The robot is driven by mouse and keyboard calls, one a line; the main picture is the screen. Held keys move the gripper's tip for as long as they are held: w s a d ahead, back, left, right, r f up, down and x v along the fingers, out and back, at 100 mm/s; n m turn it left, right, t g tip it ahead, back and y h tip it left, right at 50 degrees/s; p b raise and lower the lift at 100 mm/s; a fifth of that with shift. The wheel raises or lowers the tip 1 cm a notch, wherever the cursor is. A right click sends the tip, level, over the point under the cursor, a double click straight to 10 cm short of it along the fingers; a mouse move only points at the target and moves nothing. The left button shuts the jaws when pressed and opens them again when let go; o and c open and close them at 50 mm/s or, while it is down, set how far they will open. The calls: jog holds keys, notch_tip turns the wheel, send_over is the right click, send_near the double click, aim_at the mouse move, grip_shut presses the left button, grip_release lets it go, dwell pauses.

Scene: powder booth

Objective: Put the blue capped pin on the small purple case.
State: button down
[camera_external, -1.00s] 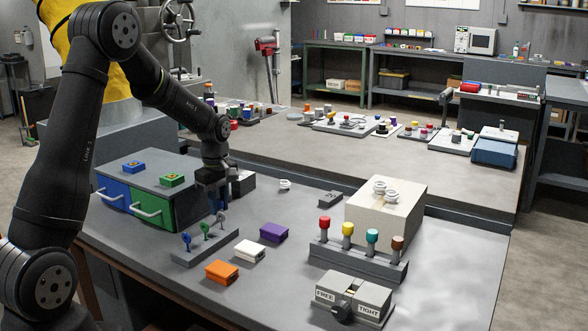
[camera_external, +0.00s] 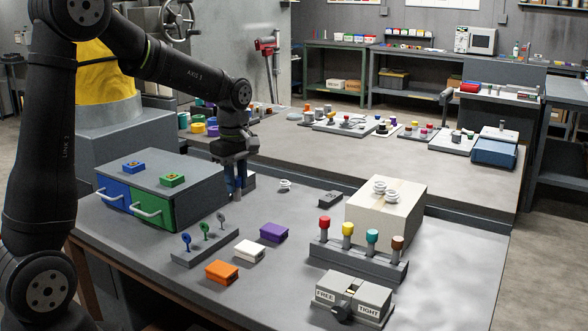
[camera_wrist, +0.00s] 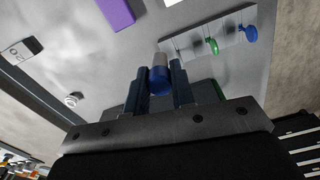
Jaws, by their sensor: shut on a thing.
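The small purple case (camera_external: 273,232) lies on the bench, behind and to the right of a white case. It also shows at the top of the wrist view (camera_wrist: 117,12). My gripper (camera_external: 238,184) is above the bench, behind and to the left of the purple case, pointing down. In the wrist view, my gripper (camera_wrist: 164,82) is shut on the blue capped pin (camera_wrist: 160,78), with its grey end showing past the blue part. The pin is apart from the purple case. In the external view the fingers mostly hide the pin.
A white case (camera_external: 249,251) and an orange case (camera_external: 221,272) lie near the purple one. A rack with upright keys (camera_external: 205,246) stands to their left, beside the drawer unit (camera_external: 190,184). A rack of colored pins (camera_external: 357,262) stands to the right.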

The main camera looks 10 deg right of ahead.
jog(key=s+d+r+n, duration=0.3)
jog(key=s+d, duration=0.6)
jog(key=s, duration=0.4)
send_over(274, 228)
notch_tip(274, 228, down, 6)
jog(key=shift+f, duration=2.25)
jog(key=c, duration=1.2)
grip_release()
jog(key=shift+f, duration=0.15)
jog(key=shift+c, duration=0.2)
notch_tip(274, 228, up, 12)
